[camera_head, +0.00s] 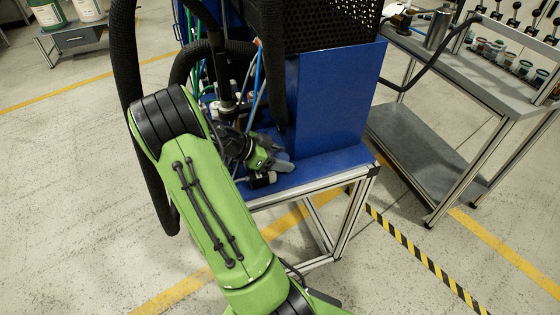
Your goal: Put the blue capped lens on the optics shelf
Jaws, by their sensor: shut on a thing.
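My green arm reaches from the bottom of the view up to a black joint and bends down behind it. My gripper (270,167) is small and partly hidden, low over the blue top of the metal-framed stand (330,160), in front of a blue box. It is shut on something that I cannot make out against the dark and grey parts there. I cannot pick out a blue capped lens. I cannot tell for sure which surface is the optics shelf.
The blue box (335,100) with black mesh above stands right beside my gripper. Hoses and cables hang around my arm. At right is a grey bench (455,75) with a lower shelf (415,145) and a rack of several jars (500,55). A striped floor line (425,258) runs between.

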